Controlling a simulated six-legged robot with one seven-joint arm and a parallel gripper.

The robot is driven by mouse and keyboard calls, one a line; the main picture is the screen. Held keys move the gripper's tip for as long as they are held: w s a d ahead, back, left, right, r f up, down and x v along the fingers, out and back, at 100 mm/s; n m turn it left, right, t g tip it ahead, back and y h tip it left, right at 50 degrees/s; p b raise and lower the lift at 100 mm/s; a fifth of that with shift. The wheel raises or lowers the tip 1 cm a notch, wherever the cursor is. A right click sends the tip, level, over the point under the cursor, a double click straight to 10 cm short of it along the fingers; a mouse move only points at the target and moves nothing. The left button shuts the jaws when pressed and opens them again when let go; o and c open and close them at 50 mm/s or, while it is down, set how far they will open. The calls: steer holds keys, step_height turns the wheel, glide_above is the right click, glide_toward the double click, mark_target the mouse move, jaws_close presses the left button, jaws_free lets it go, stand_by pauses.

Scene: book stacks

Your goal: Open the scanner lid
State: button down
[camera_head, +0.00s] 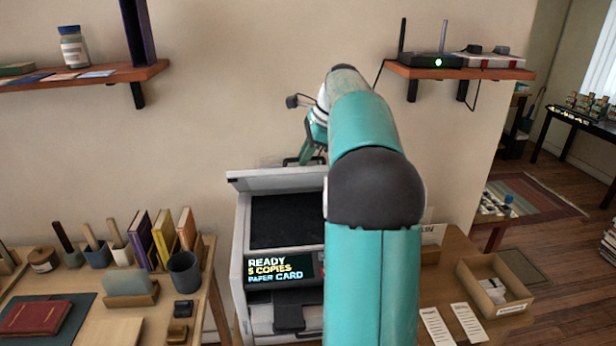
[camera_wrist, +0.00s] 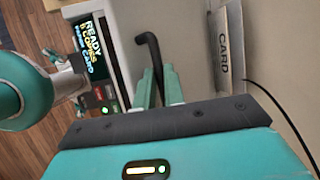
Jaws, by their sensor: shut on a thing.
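The scanner (camera_head: 241,285) is a pale printer-like machine with a lit display (camera_head: 280,270) reading "READY", "5 COPIES", "PAPER CARD". Its pale lid (camera_head: 275,183) is raised at the back, and the dark scanning bed (camera_head: 285,222) shows below it. My gripper (camera_head: 307,156) is above the lid's rear side, partly hidden by my arm. In the wrist view my gripper's teal fingers (camera_wrist: 160,88) are shut on a black bent handle (camera_wrist: 147,45). The right part of the scanner is hidden behind my arm.
A wooden table (camera_head: 440,262) at right holds an open box (camera_head: 492,288) and paper slips. A desk at left holds books (camera_head: 165,238) and a dark cup (camera_head: 185,272). Wall shelves (camera_head: 460,72) flank the arm above. A box marked "CARD" (camera_wrist: 226,50) shows in the wrist view.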

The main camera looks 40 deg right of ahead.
steer(key=w, duration=0.1)
steer(key=w+d+r, duration=0.1)
steer(key=w+d, duration=0.1)
steer(key=shift+w+d+r, duration=0.1)
steer(key=shift+d+r, duration=0.05)
steer(key=shift+r, duration=0.1)
steer(key=shift+w+d+r, duration=0.35)
steer(key=shift+w+d, duration=0.1)
steer(key=shift+w, duration=0.1)
steer(key=shift+w+d+r, duration=0.3)
steer(key=shift+w+d, duration=0.1)
steer(key=shift+w, duration=0.15)
steer(key=c, duration=1.5)
jaws_free()
steer(key=shift+w+d+f, duration=0.15)
steer(key=shift+r, duration=0.25)
steer(key=shift+a+r, duration=0.15)
steer(key=shift+a, duration=0.05)
steer(key=shift+r, duration=0.1)
